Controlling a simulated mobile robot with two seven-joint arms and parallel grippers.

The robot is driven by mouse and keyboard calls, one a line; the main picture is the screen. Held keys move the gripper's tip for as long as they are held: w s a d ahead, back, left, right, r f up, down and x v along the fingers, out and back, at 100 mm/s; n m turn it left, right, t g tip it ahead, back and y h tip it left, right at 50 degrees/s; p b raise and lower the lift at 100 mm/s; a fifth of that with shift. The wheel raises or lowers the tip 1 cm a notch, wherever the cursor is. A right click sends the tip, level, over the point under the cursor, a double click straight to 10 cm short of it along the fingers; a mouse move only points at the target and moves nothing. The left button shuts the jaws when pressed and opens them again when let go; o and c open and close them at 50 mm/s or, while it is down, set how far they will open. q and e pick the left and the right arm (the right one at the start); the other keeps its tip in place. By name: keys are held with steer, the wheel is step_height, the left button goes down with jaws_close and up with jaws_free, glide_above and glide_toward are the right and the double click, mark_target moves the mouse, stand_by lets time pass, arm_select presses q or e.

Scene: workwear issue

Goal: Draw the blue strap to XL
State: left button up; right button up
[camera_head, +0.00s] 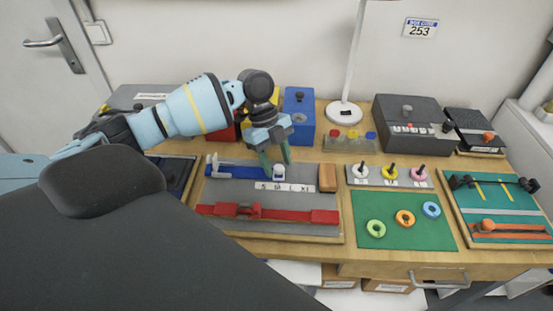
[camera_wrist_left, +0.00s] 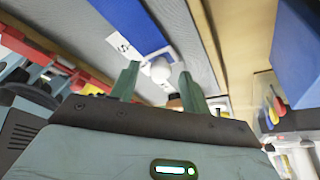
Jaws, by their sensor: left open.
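The blue strap (camera_head: 232,171) lies along the back of a grey board (camera_head: 290,230), with a white knob (camera_head: 279,171) at its right end. A white size strip (camera_head: 285,187) runs in front of it; S and XL read at its ends. The knob stands near the strip's middle, left of XL. My left gripper (camera_head: 275,158) is open and low over the knob. In the left wrist view the knob (camera_wrist_left: 160,70) shows between the two green fingertips, and the blue strap (camera_wrist_left: 130,20) runs away from it. Whether the fingers touch the knob I cannot tell.
A red strap (camera_head: 290,215) with a slider lies at the board's front. A wooden block (camera_head: 326,178) sits right of the blue strap. A green mat (camera_head: 400,232) with rings and a plate with pegs are further right. A blue box (camera_head: 299,112) and a lamp stand behind.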

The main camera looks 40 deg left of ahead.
arm_select(q)
jaws_close()
glide_above(309, 180)
steer(key=a, duration=0.2)
steer(key=shift+w, duration=0.25)
stand_by(0.3)
jaws_free()
steer(key=shift+r, duration=0.1)
steer(key=v, duration=0.7)
steer(key=shift+a+r, duration=0.2)
steer(key=shift+r, duration=0.1)
